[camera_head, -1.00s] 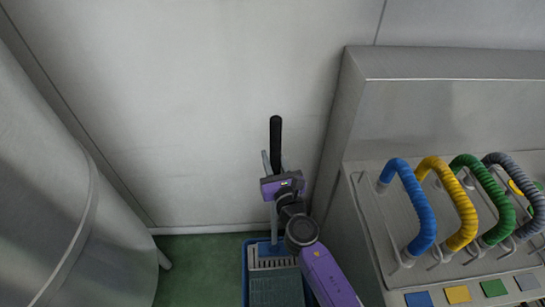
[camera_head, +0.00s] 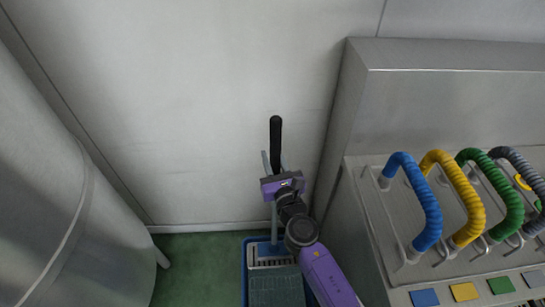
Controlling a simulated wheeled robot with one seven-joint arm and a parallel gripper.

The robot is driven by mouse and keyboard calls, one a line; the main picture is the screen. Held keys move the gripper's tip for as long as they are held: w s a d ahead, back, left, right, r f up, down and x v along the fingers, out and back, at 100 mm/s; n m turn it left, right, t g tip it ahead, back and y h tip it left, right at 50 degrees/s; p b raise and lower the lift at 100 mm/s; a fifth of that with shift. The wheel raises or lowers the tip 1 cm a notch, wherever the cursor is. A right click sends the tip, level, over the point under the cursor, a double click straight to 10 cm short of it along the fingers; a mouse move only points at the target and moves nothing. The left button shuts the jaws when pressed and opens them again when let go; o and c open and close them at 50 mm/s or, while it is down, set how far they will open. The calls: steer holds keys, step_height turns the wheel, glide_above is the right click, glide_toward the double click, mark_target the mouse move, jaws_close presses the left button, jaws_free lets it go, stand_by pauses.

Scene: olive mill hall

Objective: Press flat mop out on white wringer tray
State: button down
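The flat mop stands upright with its black grip (camera_head: 276,138) at the top and a thin pale blue-grey pole (camera_head: 274,222) below. The white slotted wringer tray (camera_head: 268,259) sits in a blue bucket (camera_head: 245,275). A grey-green flat pad (camera_head: 277,291) lies at the front of the tray, partly cut off by the lower picture edge. My gripper (camera_head: 275,160) is at the lower end of the black grip, with its grey fingers on either side of it. I cannot tell whether they press on it; the purple gripper body hides the pole there.
A steel bench (camera_head: 360,230) with blue, yellow, green and grey hose handles (camera_head: 428,212) stands close on the right. A large steel tank (camera_head: 60,220) fills the left. A pale wall (camera_head: 200,120) is behind; green floor (camera_head: 200,265) is free left of the bucket.

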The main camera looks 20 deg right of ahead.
steer(key=shift+f, duration=0.35)
steer(key=shift+f+b, duration=0.1)
steer(key=shift+b, duration=0.2)
steer(key=shift+f+b, duration=1.85)
steer(key=shift+f, duration=0.1)
stand_by(0.5)
steer(key=shift+r, duration=0.1)
stand_by(0.4)
